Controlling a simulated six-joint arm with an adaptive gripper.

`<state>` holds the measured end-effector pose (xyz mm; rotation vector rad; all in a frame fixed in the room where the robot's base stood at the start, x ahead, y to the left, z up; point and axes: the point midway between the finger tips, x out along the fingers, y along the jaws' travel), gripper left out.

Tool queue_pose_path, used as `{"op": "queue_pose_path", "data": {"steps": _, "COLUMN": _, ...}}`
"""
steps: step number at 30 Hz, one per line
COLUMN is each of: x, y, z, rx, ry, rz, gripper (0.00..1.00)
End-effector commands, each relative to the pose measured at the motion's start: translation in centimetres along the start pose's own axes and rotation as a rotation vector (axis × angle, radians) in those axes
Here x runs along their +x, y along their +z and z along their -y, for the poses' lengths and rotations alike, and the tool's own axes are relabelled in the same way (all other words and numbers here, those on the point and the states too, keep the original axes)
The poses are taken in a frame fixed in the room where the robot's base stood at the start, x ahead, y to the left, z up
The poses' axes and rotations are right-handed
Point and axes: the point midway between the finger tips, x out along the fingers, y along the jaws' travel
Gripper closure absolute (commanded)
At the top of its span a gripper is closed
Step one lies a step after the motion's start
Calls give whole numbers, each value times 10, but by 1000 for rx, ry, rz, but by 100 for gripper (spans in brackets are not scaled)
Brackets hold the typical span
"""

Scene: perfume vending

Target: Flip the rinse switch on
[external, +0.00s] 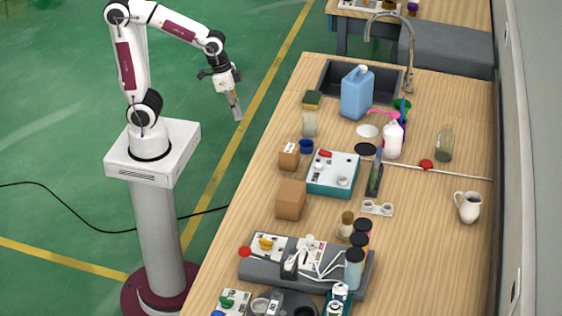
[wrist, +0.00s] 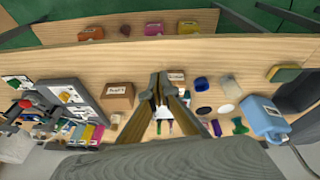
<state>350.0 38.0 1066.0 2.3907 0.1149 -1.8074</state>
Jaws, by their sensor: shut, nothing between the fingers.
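No label reading "rinse" can be made out, so I cannot tell which control is the rinse switch. A teal box (external: 318,187) with a white top carries a red switch (external: 325,154) and white knobs, in the middle of the bench. A grey station (external: 262,276) nearer the front has a white panel with a yellow knob (external: 266,243); it also shows at left in the wrist view (wrist: 72,97). A small panel with a green part (external: 228,302) lies at the bottom edge. My gripper (external: 238,115) is shut and empty, in the air left of the bench, pointing down, touching nothing. In the wrist view its fingers (wrist: 160,82) hide the middle.
Brown boxes (external: 291,199) stand left of the teal box. A blue jug (external: 356,95), a white bottle (external: 392,140) and a sink (external: 333,77) are farther back. A white pitcher (external: 468,207) stands at right. The air between gripper and bench is clear.

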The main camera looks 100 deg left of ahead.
Motion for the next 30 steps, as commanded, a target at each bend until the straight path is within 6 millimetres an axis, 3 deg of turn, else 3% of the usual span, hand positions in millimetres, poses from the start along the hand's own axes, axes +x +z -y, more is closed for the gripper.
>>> {"op": "queue_pose_path", "data": {"steps": 17, "x": 49, "y": -80, "z": 19, "rx": -13, "ry": 32, "rz": -27, "gripper": 100}}
{"op": "queue_pose_path", "data": {"steps": 30, "x": 85, "y": -157, "z": 38, "rx": 26, "ry": 39, "rz": -129, "gripper": 100}}
